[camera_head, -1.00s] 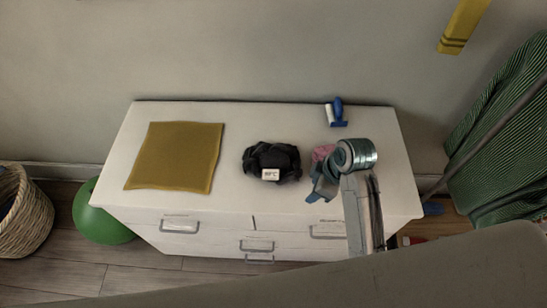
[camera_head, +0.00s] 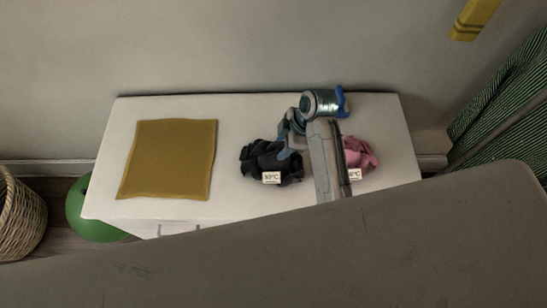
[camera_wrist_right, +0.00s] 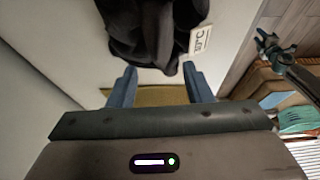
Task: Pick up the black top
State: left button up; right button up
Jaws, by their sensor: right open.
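The black top (camera_head: 262,158) lies crumpled on the white dresser (camera_head: 228,157), with a pale tag (camera_head: 271,177) at its front. My right gripper (camera_head: 287,138) is at the top's upper right in the head view, its arm partly covering the space on that side. In the right wrist view the black top (camera_wrist_right: 145,25) lies just beyond the fingertips, its tag (camera_wrist_right: 200,38) to the right. The gripper (camera_wrist_right: 160,82) is open, with nothing between the fingers. I cannot tell whether a finger touches the fabric. My left gripper is not in view.
A mustard cloth (camera_head: 170,160) lies flat on the dresser's left. A crumpled pink cloth (camera_head: 358,153) with a tag lies right of my right arm. A blue object (camera_head: 342,102) is partly hidden behind my wrist. A green ball (camera_head: 88,215) and wicker basket (camera_head: 20,213) stand left.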

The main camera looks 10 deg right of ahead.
aim_at(277, 153)
jog(key=shift+a+f, duration=0.1)
jog(key=shift+f, duration=0.15)
jog(key=shift+w+f, duration=0.1)
jog(key=shift+f, duration=0.2)
jog(key=p+x, duration=0.2)
jog(key=x, duration=0.2)
jog(key=shift+f+p, duration=0.3)
jog(key=shift+p, duration=0.05)
jog(key=shift+f, duration=0.2)
jog(key=shift+c, duration=0.8)
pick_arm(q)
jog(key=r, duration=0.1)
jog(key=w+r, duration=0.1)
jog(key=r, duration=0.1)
pick_arm(e)
grip_shut()
